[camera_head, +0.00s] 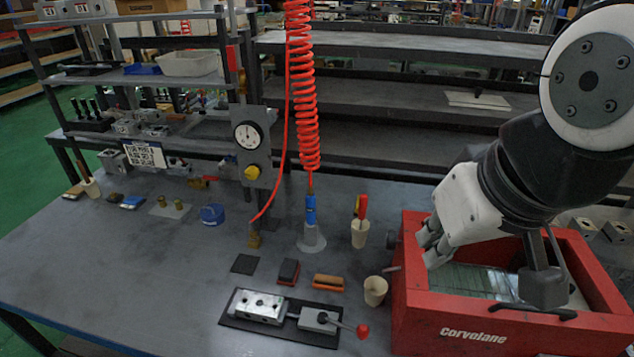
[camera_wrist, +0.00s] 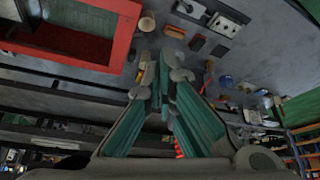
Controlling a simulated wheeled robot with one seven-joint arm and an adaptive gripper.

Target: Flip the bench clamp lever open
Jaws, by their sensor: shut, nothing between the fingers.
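The bench clamp (camera_head: 319,319) is a grey block at the right end of a dark mat on the bench. Its lever (camera_head: 345,326) points right and looks low, ending in a red knob (camera_head: 362,331).
The red crate (camera_head: 480,338) stands right of the clamp. A beige cup (camera_head: 375,290), an orange-brown brush (camera_head: 328,282) and a dark red block (camera_head: 288,271) lie behind it. A coiled red hose (camera_head: 302,90) hangs mid-bench. The bench left of the mat is clear.

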